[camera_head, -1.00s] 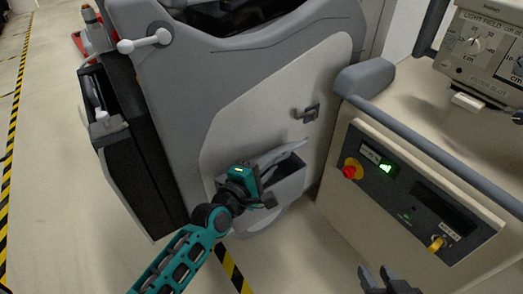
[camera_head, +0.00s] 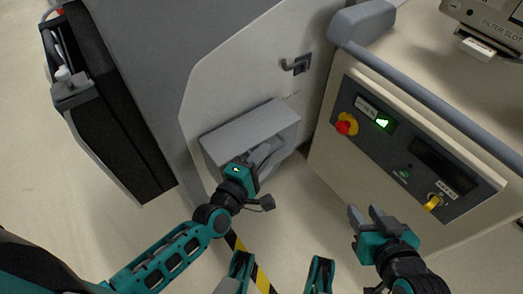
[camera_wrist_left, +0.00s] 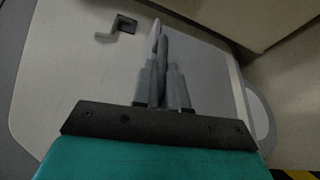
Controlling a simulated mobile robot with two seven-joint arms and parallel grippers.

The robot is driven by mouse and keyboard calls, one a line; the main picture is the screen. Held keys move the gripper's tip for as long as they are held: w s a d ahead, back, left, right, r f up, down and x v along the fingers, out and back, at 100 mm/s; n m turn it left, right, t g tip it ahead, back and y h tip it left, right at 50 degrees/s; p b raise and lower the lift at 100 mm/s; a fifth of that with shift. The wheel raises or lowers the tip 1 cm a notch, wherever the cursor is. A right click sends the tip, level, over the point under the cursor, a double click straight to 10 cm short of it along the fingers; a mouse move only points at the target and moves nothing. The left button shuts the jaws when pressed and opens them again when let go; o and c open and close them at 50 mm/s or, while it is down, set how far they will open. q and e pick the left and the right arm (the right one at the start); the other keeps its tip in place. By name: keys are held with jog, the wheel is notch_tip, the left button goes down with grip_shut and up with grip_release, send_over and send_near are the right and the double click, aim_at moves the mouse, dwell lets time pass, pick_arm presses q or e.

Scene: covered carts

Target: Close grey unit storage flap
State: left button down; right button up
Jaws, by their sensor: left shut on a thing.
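The grey storage box sits low on the pale panel of the grey unit. Its flap (camera_head: 245,130) shows as a broad grey face across the top, with the box front (camera_head: 285,143) below it. My left gripper (camera_head: 266,152) is in front of the box, its fingers at the box front just under the flap's edge. In the left wrist view its fingers (camera_wrist_left: 161,45) are close together; what is between them is not clear. The gripper covers part of the box front. My right gripper (camera_head: 365,211) is empty and its fingers are apart, in front of the beige console.
A small dark latch (camera_head: 297,65) sits on the panel above the box. The beige console (camera_head: 345,175) with a red knob (camera_head: 345,124) and grey rail (camera_head: 430,98) stands to the right. A black case (camera_head: 110,120) is at the left. Striped tape (camera_head: 262,279) marks the floor.

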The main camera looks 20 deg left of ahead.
pick_arm(q)
jog(key=shift+s+d+f, duration=0.1)
jog(key=shift+d+f, duration=0.05)
jog(key=shift+d, duration=0.25)
pick_arm(e)
jog(key=shift+w, duration=0.1)
pick_arm(q)
jog(key=c, duration=1.5)
grip_release()
jog(key=shift+o, duration=0.3)
pick_arm(e)
jog(key=shift+d+f, duration=0.1)
pick_arm(q)
jog(key=shift+a, duration=0.1)
pick_arm(e)
jog(key=shift+s, duration=0.25)
